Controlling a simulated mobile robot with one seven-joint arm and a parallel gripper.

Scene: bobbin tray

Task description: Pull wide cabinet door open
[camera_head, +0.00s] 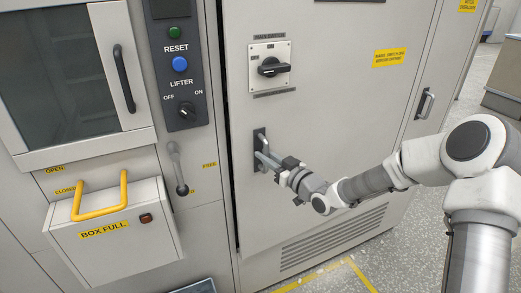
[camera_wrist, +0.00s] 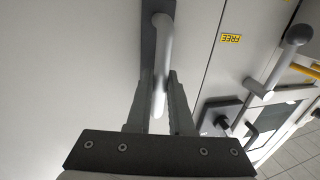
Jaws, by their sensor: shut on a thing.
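The wide cabinet door (camera_head: 340,130) is a large light-grey panel in the middle of the head view. A dark gap runs down its left edge; I cannot tell whether it stands slightly ajar. Its grey bar handle (camera_head: 261,141) sits on a dark plate near that left edge, below the main switch. The handle also shows in the wrist view (camera_wrist: 163,45), running between the fingers. My gripper (camera_head: 268,160) is shut on the handle's lower part, one finger on each side; it also shows in the wrist view (camera_wrist: 160,85).
A black rotary main switch (camera_head: 271,67) is above the handle. Left of the door are a lever (camera_head: 179,170), a control strip with a blue button (camera_head: 180,64), and a box with a yellow handle (camera_head: 100,205). A second door handle (camera_head: 425,103) is at right. Floor shows lower right.

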